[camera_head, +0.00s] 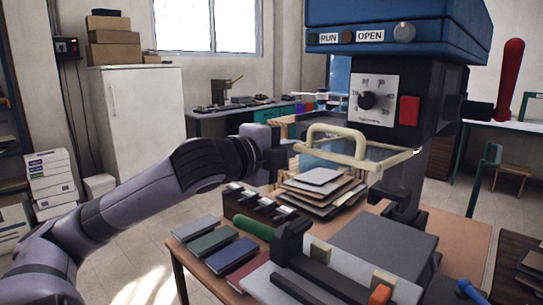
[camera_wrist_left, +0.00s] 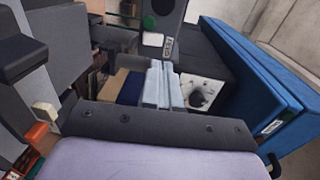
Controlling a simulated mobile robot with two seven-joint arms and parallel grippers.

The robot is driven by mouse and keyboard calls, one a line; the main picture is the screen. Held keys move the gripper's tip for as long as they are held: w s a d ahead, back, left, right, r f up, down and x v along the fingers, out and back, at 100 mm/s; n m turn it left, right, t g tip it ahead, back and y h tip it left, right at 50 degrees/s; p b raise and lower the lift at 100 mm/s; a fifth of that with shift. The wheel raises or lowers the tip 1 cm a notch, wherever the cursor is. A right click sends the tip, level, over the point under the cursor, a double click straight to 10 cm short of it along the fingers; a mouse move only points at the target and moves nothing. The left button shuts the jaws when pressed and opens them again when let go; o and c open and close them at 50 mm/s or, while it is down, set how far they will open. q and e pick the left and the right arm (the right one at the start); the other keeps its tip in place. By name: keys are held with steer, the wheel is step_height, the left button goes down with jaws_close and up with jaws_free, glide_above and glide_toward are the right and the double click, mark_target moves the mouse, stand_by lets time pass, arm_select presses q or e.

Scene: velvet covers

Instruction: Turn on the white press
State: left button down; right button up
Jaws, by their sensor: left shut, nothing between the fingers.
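No white press body shows. My left gripper (camera_wrist_left: 163,85) is shut and empty in the left wrist view, with the white dial panel (camera_wrist_left: 213,92) just right of its fingertips. In the head view my left wrist (camera_head: 262,140) is left of the press, near the cream handle (camera_head: 337,138); its fingertips are hard to make out. My right gripper is not in view.
A cream-framed clear guard (camera_head: 365,160) sticks out in front of the press. The wooden table below holds coloured sample covers (camera_head: 212,240), a stack of boards (camera_head: 318,185) and a dark clamp-like fixture (camera_head: 320,275). A white cabinet (camera_head: 145,120) stands back left.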

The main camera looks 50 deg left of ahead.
arm_select(q)
steer(key=shift+s+d+r, duration=0.15)
steer(key=shift+s, duration=1.1)
steer(key=shift+s+d+r, duration=0.1)
steer(key=shift+s+r, duration=0.05)
steer(key=shift+s, duration=1.05)
